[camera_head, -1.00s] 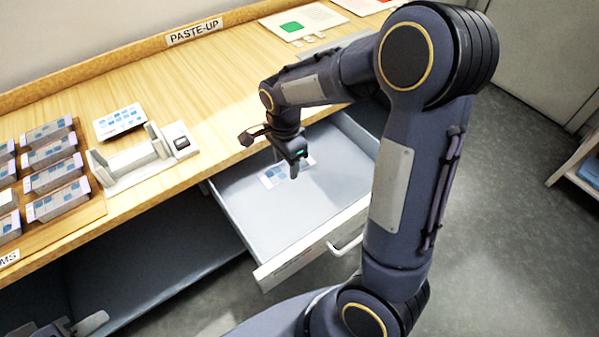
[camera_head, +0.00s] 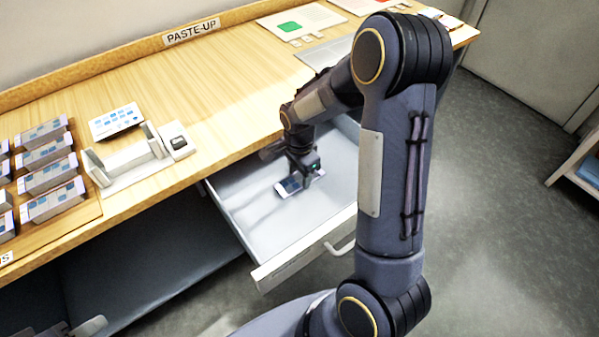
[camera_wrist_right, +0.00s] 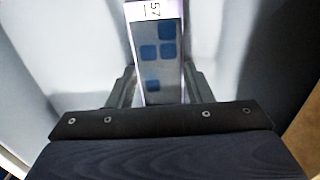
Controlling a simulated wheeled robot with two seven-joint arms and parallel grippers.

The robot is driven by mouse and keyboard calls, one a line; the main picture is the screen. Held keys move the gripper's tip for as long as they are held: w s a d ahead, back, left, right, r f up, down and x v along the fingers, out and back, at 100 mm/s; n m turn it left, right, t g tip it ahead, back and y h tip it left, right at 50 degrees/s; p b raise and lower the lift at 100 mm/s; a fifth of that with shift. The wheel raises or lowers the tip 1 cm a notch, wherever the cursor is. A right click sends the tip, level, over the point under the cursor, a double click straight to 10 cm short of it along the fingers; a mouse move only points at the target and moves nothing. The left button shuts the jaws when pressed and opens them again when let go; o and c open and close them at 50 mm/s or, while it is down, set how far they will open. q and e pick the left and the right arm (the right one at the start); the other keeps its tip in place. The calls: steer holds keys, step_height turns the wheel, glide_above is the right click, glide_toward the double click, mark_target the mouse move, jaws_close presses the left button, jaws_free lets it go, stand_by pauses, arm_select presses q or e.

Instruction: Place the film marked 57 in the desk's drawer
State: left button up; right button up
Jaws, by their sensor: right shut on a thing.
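The film marked 57 (camera_wrist_right: 160,50) shows in the right wrist view as a strip with blue squares and the label 57 at its far end. My right gripper (camera_wrist_right: 155,88) is shut on its near end. In the head view the film (camera_head: 289,186) is inside the open drawer (camera_head: 240,205), under my right gripper (camera_head: 308,176). I cannot tell whether the film touches the drawer floor. The drawer is pulled out from the desk (camera_head: 225,120) and holds nothing else that I see. Part of my left gripper (camera_head: 75,329) may show at the lower left edge; its jaw state is unclear.
The PASTE-UP sign (camera_head: 192,32) marks the back rail. The drawer's walls surround my right gripper.

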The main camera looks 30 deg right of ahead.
mark_target(299, 179)
steer(key=shift+f, duration=0.2)
steer(key=o, duration=0.9)
steer(key=shift+o, duration=0.2)
steer(key=shift+r, duration=0.2)
steer(key=shift+r, duration=0.25)
step_height(299, 179, up, 11)
steer(key=p, duration=0.2)
steer(key=s+a+r+n+t+y, duration=0.2)
steer(key=s+a+r+n, duration=0.2)
steer(key=s+n, duration=0.3)
steer(key=s+a+r+n+t+y, duration=0.1)
steer(key=s+a+r+n+t, duration=0.2)
steer(key=s+n, duration=0.5)
steer(key=s+a+r, duration=0.1)
steer(key=s, duration=0.4)
steer(key=shift+t+y, duration=0.3)
steer(key=shift+y, duration=0.1)
